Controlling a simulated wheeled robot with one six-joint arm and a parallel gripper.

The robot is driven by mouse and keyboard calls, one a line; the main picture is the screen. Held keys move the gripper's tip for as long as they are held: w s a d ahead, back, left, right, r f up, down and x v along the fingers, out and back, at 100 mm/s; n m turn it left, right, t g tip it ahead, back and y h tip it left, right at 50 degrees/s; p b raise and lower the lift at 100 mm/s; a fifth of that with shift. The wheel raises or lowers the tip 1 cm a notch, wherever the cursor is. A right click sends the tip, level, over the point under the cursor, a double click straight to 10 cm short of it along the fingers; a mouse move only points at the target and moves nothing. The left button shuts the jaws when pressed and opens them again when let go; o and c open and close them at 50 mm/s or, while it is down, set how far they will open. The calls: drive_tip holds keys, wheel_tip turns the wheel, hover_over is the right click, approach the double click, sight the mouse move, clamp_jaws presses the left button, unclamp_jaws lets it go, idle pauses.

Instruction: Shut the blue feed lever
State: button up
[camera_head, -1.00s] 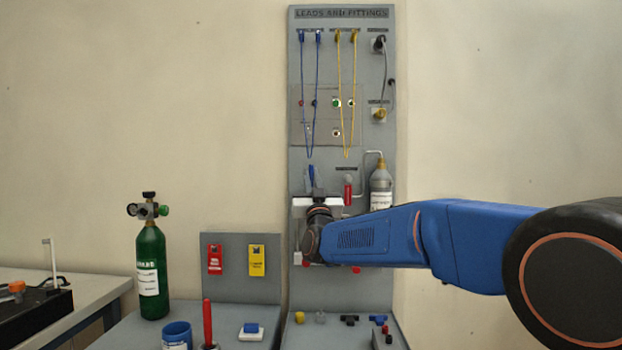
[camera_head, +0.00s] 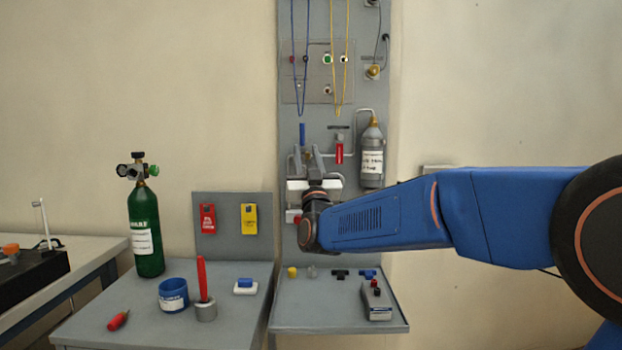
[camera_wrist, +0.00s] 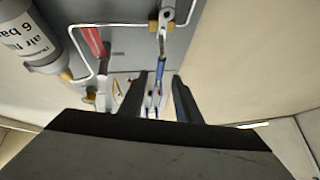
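The blue feed lever (camera_head: 302,133) stands upright on the grey board, left of a red lever. My gripper (camera_head: 307,151) is in front of the board, its fingers pointing up just below the blue handle. The fingers are apart with nothing held between them. In the wrist view the blue lever (camera_wrist: 159,70) shows beyond and between the two open fingers (camera_wrist: 158,85). I see no contact with it. The lever's valve body is hidden behind my gripper in the head view.
The red lever (camera_head: 339,153) and a grey bottle (camera_head: 372,155) with a bent pipe are close on the right. Blue and yellow leads (camera_head: 341,85) hang above. A shelf (camera_head: 330,318) with small fittings lies below. A green cylinder (camera_head: 145,230) stands left.

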drive_tip(key=v, duration=0.9)
drive_tip(key=shift+f, duration=0.1)
drive_tip(key=s+d+f+n+g, duration=0.1)
drive_tip(key=s+d+f+g, duration=0.4)
drive_tip(key=d+f, duration=0.3)
drive_tip(key=s+d+f+g, duration=0.6)
drive_tip(key=d+f, duration=0.1)
drive_tip(key=f, duration=0.2)
drive_tip(key=s+d+f+m+g+h, duration=0.1)
drive_tip(key=s+d+f+g, duration=0.2)
drive_tip(key=s+f, duration=0.3)
drive_tip(key=s+d+f+g+h, duration=0.1)
drive_tip(key=s+d+f+g, duration=0.2)
drive_tip(key=s, duration=0.9)
drive_tip(key=s+d+f+m+g+h, duration=0.1)
drive_tip(key=s+d+f+g+h, duration=0.1)
drive_tip(key=s+d+f, duration=0.3)
drive_tip(key=s+f+g, duration=0.1)
drive_tip(key=s+f, duration=0.2)
drive_tip(key=shift+s+d+f+m, duration=0.3)
drive_tip(key=shift+s+d, duration=0.05)
drive_tip(key=shift+s, duration=0.05)
